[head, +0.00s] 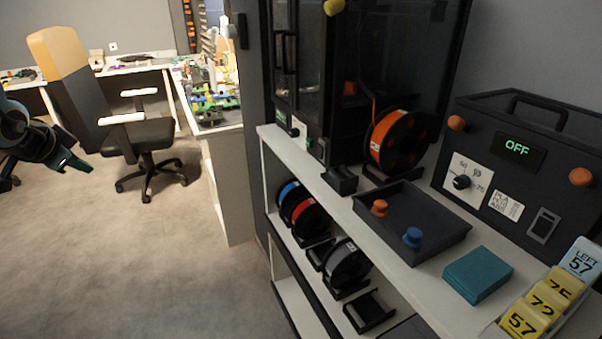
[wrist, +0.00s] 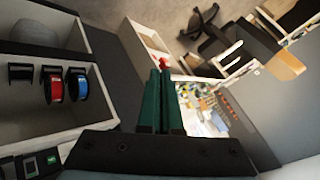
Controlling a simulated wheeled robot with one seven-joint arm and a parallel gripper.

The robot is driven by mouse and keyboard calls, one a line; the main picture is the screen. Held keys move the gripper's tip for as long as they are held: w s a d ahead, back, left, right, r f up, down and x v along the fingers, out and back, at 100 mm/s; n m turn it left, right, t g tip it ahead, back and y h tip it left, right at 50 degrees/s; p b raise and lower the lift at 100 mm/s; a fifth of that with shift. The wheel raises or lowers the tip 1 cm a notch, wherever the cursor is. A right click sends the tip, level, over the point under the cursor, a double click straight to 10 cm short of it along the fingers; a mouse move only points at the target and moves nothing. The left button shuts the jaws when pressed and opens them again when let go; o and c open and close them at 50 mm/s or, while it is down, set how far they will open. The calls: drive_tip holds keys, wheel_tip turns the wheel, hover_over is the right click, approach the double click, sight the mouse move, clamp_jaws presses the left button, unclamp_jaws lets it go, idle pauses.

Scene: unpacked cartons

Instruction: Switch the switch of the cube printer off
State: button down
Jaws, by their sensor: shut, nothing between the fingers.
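The cube printer (head: 350,75) is a tall black cabinet with dark clear panels on the shelf's top in the head view. Similar parts show in the wrist view's lower left corner, a green display (wrist: 51,160) and a dark switch-like part (wrist: 30,166); the switch position is too small to tell. My gripper (head: 78,163) is at the far left of the head view, well away from the printer. In the wrist view its green fingers (wrist: 160,78) are closed together and empty.
A black box with a display reading OFF (head: 516,148) stands right. Spools sit below. An office chair (head: 140,135) stands behind; floor between is clear.

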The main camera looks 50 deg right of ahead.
sight(318, 155)
drive_tip(key=s+d+f+m+g+h+b, duration=0.1)
drive_tip(key=d+f+m+h+b, duration=0.15)
drive_tip(key=d+m+h, duration=0.75)
drive_tip(key=s+d+f+m+g+b, duration=0.1)
drive_tip(key=s+d+m+g+b, duration=0.6)
drive_tip(key=s+d+m+g, duration=0.5)
drive_tip(key=s+d+m, duration=0.2)
drive_tip(key=s+d, duration=0.4)
drive_tip(key=s, duration=0.1)
drive_tip(key=shift+s+d+f+m+g+h, duration=0.15)
drive_tip(key=shift+d+f+m+g+h, duration=0.05)
drive_tip(key=shift+f+m+g+h, duration=0.1)
drive_tip(key=shift+d, duration=0.1)
drive_tip(key=p+x, duration=0.3)
drive_tip(key=x, duration=1)
drive_tip(key=shift+s+d, duration=0.15)
drive_tip(key=shift+d, duration=0.2)
